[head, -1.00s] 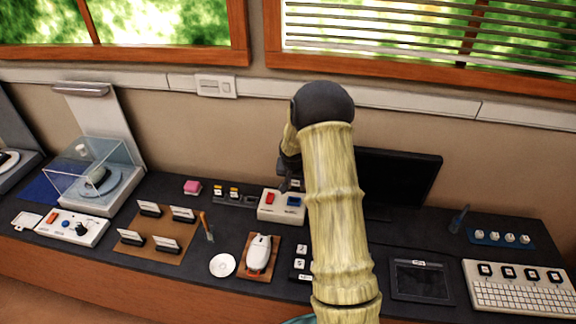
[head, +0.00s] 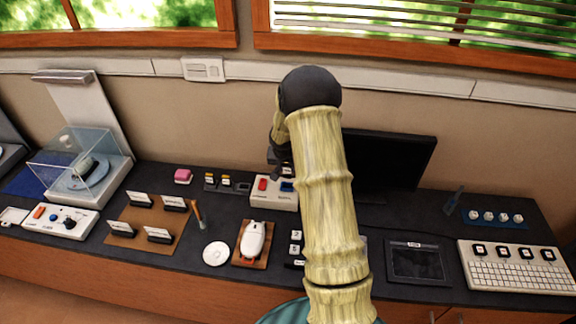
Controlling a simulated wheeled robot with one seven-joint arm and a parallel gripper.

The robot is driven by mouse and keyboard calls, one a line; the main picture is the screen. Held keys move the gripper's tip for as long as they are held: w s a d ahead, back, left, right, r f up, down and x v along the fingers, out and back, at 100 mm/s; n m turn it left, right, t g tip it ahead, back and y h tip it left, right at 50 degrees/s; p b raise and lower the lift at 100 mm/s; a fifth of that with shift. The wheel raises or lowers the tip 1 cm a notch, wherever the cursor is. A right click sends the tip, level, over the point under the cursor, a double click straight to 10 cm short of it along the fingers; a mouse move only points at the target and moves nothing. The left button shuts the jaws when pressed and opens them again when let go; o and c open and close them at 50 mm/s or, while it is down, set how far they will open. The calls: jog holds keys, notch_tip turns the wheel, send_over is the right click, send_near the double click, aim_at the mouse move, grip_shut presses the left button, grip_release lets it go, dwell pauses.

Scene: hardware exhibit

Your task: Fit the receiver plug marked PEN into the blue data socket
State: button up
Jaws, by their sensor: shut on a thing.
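The white socket box (head: 271,194) stands on the dark counter in the head view, with a red socket (head: 262,184) on its left and the blue data socket (head: 288,187) on its right. My gripper (head: 281,173) is at the back of this box, close to the blue socket and partly hidden by my arm. It is shut on a small dark thing, apparently a receiver plug; no PEN mark can be read. I cannot tell whether the plug touches the socket. A dark rack (head: 227,183) to the left holds two yellow-marked plugs and shows one empty-looking place.
A black monitor (head: 395,163) stands right behind my arm. A white mouse (head: 254,239) on a brown board, a white disc (head: 215,253) and a pink block (head: 183,176) lie left. A tablet (head: 417,262) and white keyboard (head: 515,268) lie right.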

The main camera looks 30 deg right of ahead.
aim_at(287, 175)
jog(key=shift+f+b, duration=1.35)
jog(key=shift+f, duration=0.55)
jog(key=shift+f+b, duration=0.95)
jog(key=shift+b, duration=0.2)
dwell(1.5)
jog(key=shift+a, duration=0.1)
jog(key=o, duration=1.5)
jog(key=shift+r, duration=0.1)
jog(key=shift+w+r+p, duration=0.1)
jog(key=shift+r+p, duration=1.25)
jog(key=shift+r, duration=0.45)
jog(key=shift+s+r+p, duration=0.2)
jog(key=shift+r+p, duration=0.2)
jog(key=shift+r, duration=0.25)
jog(key=shift+w+r+p, duration=0.15)
jog(key=shift+r+p, duration=0.55)
jog(key=shift+r, duration=0.35)
